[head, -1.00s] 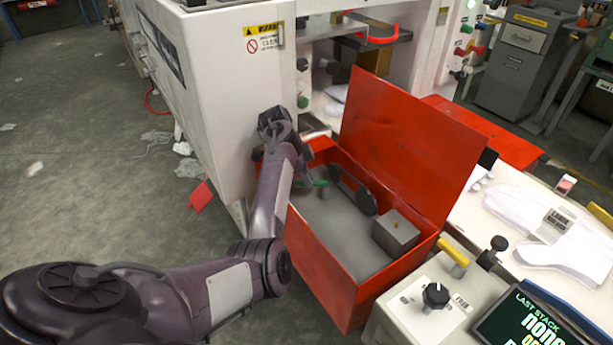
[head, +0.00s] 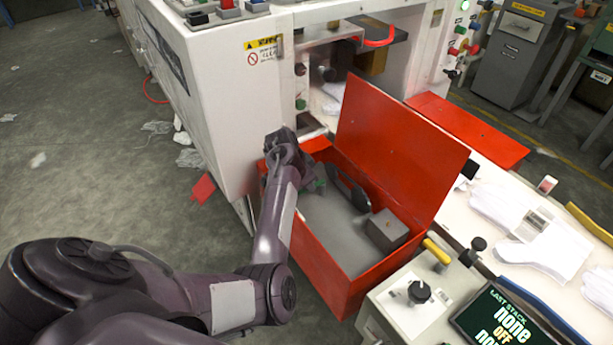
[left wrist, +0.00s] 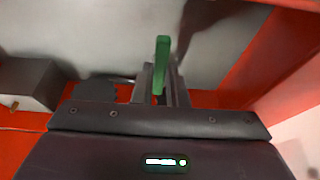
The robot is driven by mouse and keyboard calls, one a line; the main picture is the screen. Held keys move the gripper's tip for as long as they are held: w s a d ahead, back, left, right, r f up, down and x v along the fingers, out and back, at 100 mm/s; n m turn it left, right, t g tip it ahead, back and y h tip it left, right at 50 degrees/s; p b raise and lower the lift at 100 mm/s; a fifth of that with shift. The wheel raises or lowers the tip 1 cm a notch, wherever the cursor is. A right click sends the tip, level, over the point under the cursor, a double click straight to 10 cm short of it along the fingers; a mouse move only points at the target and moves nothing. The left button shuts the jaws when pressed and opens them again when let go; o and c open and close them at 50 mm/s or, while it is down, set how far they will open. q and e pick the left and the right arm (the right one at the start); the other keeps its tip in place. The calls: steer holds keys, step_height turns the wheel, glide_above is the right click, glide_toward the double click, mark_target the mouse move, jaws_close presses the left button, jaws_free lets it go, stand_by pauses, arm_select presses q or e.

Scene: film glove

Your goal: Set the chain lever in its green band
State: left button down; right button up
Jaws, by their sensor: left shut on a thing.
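A green bar (left wrist: 161,62), which looks like the chain lever's handle, stands between the fingers of my left gripper (left wrist: 160,85) in the left wrist view. The gripper is shut on it. In the head view the left gripper (head: 308,180) is at the left inner side of the open red box, mostly hidden behind my own wrist. Only a small bit of green (head: 320,185) shows there. The lever's pivot and any green band marking its setting cannot be made out. My right gripper is not in view.
The red box (head: 322,268) has its lid (head: 400,150) raised on the right. A grey block (head: 386,230) and a dark round part (head: 361,198) are inside. A white machine (head: 215,90) stands close on the left, and a control panel (head: 412,312) at the front right.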

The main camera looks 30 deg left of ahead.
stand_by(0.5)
arm_select(q)
steer(key=c, duration=1.4)
jaws_free()
steer(key=shift+d, duration=0.1)
steer(key=shift+c, duration=0.2)
steer(key=v, duration=0.8)
steer(key=shift+f, duration=0.1)
